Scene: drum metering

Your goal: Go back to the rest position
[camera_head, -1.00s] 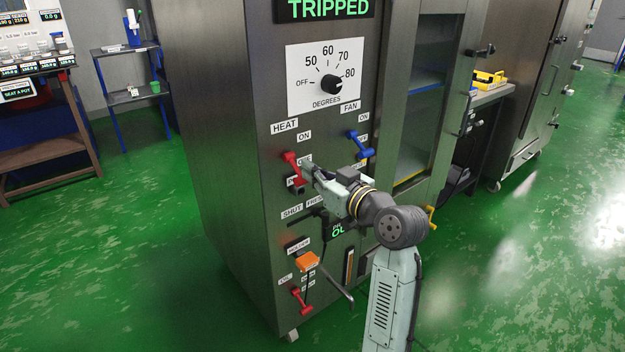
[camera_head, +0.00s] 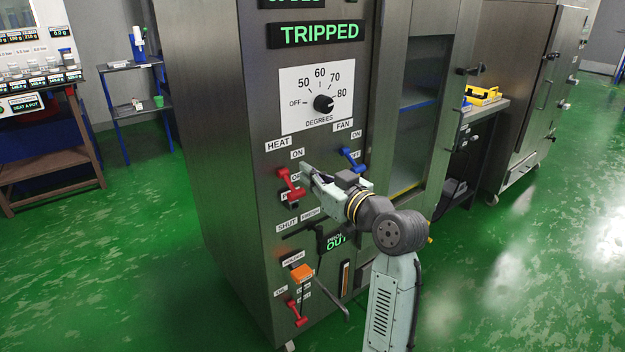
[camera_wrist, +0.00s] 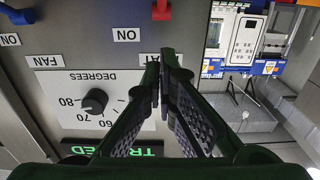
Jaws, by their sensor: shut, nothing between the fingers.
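The tall steel cabinet (camera_head: 235,190) carries a control panel on its front. My gripper (camera_head: 304,170) is in front of this panel, just right of and above the red HEAT lever (camera_head: 290,186). In the wrist view, which is upside down, my gripper (camera_wrist: 160,85) has its two dark fingers together with nothing held. The red lever (camera_wrist: 161,10) shows beyond the fingertips at the top edge, apart from them in the picture. The blue FAN lever (camera_head: 350,159) stands to the right. The black dial knob (camera_head: 324,103) sits above, also visible in the wrist view (camera_wrist: 95,102).
A green-lit sign (camera_head: 320,33) reads TRIPPED. Below are an orange handle (camera_head: 302,273) and another red lever (camera_head: 297,312). A cabinet door (camera_head: 455,100) stands at the right. Green floor (camera_head: 530,270) is clear at right. A blue-legged shelf stand (camera_head: 140,105) is at the back left.

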